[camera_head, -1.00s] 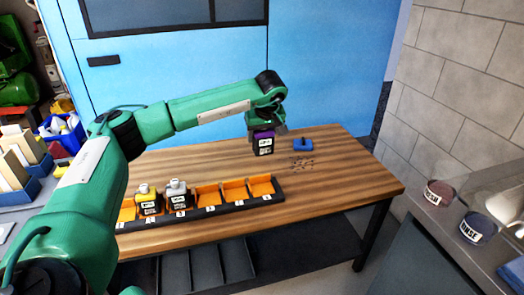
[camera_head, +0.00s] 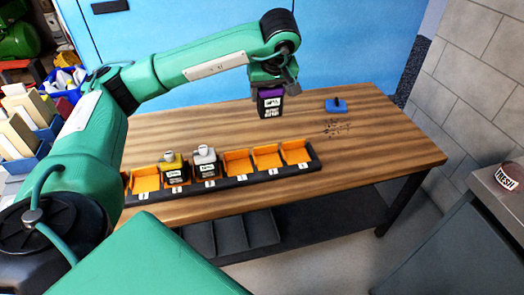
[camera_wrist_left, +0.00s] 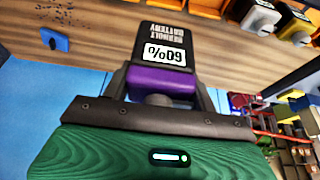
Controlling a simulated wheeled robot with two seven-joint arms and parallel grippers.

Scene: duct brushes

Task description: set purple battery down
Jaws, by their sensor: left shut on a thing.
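My left gripper (camera_head: 271,82) is shut on the purple battery (camera_head: 270,103), a dark block with a purple band and a white label. The battery hangs below the gripper over the back part of the wooden table (camera_head: 200,125); I cannot tell if it touches the top. In the left wrist view the purple battery (camera_wrist_left: 163,52) sits between the fingers, its label reading 60%. A dark rack (camera_head: 225,183) of orange numbered slots stands at the table's front. It holds a yellow-topped battery (camera_head: 173,167) and a white-topped battery (camera_head: 205,162); several slots are empty. My right gripper is not in view.
A blue brush-like block (camera_head: 337,106) lies right of the battery, with dark scattered debris (camera_head: 337,127) in front of it. Blue bins (camera_head: 40,135) stand at the left. A round container marked FRESH (camera_head: 510,177) is at the right.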

